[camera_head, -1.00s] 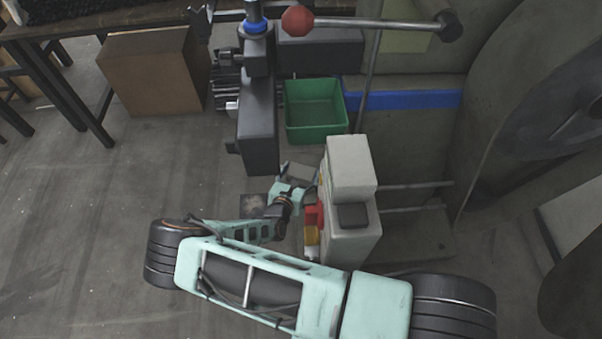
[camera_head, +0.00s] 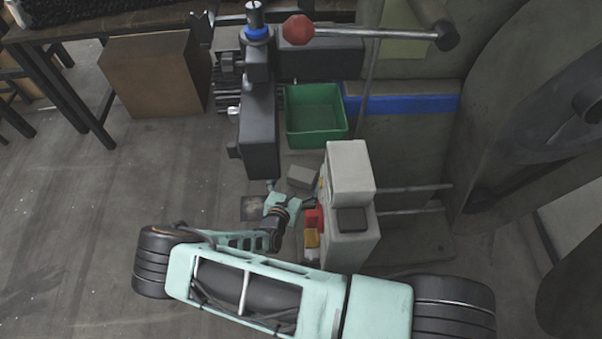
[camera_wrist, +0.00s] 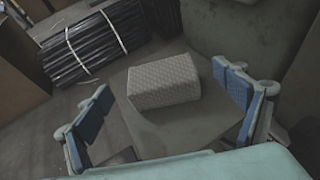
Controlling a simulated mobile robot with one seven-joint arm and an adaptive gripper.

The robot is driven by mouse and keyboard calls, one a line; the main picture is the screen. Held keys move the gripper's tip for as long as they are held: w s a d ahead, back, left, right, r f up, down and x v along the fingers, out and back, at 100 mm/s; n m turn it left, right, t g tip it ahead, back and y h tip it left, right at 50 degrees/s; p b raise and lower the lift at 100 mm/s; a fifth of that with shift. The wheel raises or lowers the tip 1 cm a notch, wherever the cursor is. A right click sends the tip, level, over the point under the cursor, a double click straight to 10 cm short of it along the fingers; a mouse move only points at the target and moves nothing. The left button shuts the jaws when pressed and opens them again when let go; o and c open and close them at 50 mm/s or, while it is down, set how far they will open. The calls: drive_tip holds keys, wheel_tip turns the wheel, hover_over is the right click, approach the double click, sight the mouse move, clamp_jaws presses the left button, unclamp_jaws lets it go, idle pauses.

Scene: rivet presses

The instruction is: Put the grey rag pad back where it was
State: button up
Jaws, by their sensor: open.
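The grey rag pad (camera_head: 300,176) is a light grey, textured block below the green bin, left of the pale control box. In the wrist view the pad (camera_wrist: 165,82) rests on a flat grey surface (camera_wrist: 205,118), between and a little beyond my finger pads. My gripper (camera_head: 286,192) is beside the near side of the pad in the head view. In the wrist view my gripper (camera_wrist: 162,88) is open, with blue-padded fingers spread and a gap on both sides of the pad. The pad's underside is hidden.
The control box (camera_head: 349,170) with red and yellow parts stands close right of my gripper. A green bin (camera_head: 316,138) and dark press parts (camera_head: 258,135) are beyond. A dark flat square (camera_head: 252,208) lies at left. Open floor (camera_head: 80,220) is further left.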

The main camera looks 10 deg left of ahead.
drive_tip(key=p+v, duration=0.1)
drive_tip(key=v, duration=0.7)
drive_tip(key=shift+s+p, duration=0.2)
drive_tip(key=shift+p, duration=0.1)
drive_tip(key=shift+r, duration=0.1)
